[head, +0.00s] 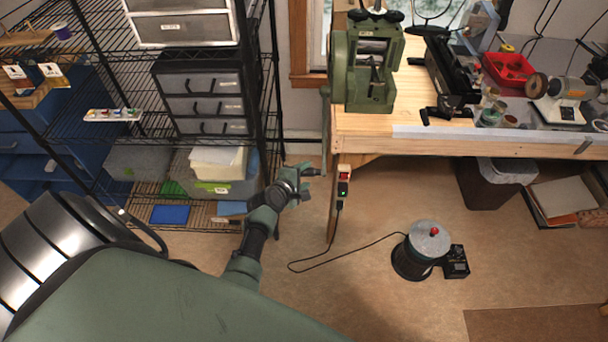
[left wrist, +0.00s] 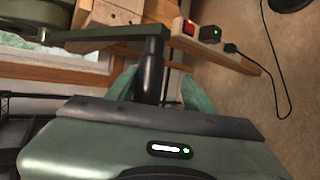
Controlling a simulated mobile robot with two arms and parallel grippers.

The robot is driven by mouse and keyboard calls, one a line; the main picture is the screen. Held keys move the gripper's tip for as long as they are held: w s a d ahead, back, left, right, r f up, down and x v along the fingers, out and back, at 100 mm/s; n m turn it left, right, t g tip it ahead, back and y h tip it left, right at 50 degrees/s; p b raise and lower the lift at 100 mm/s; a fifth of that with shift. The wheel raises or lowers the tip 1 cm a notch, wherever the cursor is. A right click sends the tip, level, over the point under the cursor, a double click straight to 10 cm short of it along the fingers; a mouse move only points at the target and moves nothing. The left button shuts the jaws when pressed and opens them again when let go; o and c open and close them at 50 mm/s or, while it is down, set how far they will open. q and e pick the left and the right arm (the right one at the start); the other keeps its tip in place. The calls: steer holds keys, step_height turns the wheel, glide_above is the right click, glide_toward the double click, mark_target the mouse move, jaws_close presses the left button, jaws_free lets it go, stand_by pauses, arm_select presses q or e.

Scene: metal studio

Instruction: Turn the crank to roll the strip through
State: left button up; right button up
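The green rolling mill (head: 365,75) stands on the left end of the wooden workbench. Its crank arm (head: 325,120) hangs down at the mill's left side, beyond the bench edge. In the left wrist view the crank arm (left wrist: 105,33) runs across the top and ends at a black handle (left wrist: 150,70). My left gripper (head: 311,170) is at the handle's height. In the left wrist view my left gripper (left wrist: 160,88) has its fingers on both sides of the handle, with a gap showing on the right. I cannot make out the strip. My right gripper is not in view.
The workbench (head: 360,142) edge and a power strip (head: 344,175) are close to the right of my left gripper. A wire shelf (head: 130,130) with drawers is on the left. A round pot (head: 428,242) with a cable stands on the floor.

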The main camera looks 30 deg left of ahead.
arm_select(q)
steer(key=shift+w+a, duration=0.1)
steer(key=shift+a, duration=0.1)
steer(key=shift+r, duration=0.15)
steer(key=v, duration=0.7)
steer(key=shift+s, duration=0.35)
steer(key=shift+r, duration=0.1)
stand_by(0.9)
